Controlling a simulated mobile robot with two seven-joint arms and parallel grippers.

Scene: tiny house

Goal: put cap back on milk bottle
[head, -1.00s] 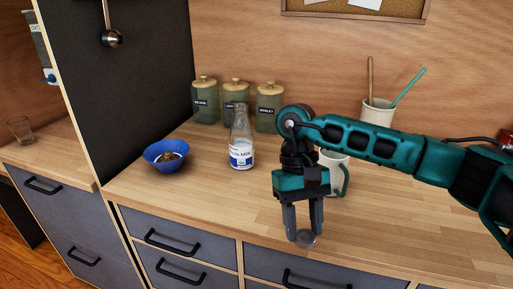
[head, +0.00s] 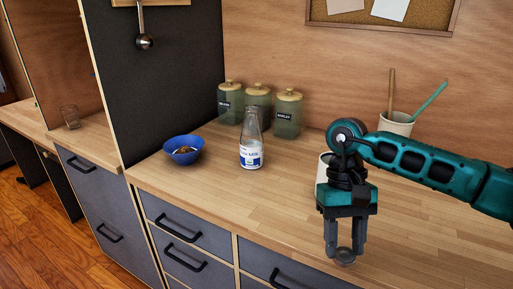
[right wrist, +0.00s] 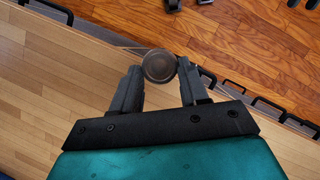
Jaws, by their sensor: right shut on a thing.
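The milk bottle (head: 251,142) is clear glass with a white and blue label. It stands upright on the wooden counter, left of my right arm, and its top looks uncapped. My right gripper (head: 345,252) points down over the counter's front edge, to the right of the bottle. It is shut on a small round grey cap (head: 345,256), held at the fingertips. The cap (right wrist: 159,65) also shows between the fingertips in the right wrist view, above the counter edge and floor. My left gripper is not in view.
A blue bowl (head: 183,149) with food stands left of the bottle. Several green canisters (head: 288,113) stand behind it. A mug (head: 321,175) is partly hidden behind my right gripper, and a utensil pot (head: 396,123) stands at the back. Counter in front of the bottle is clear.

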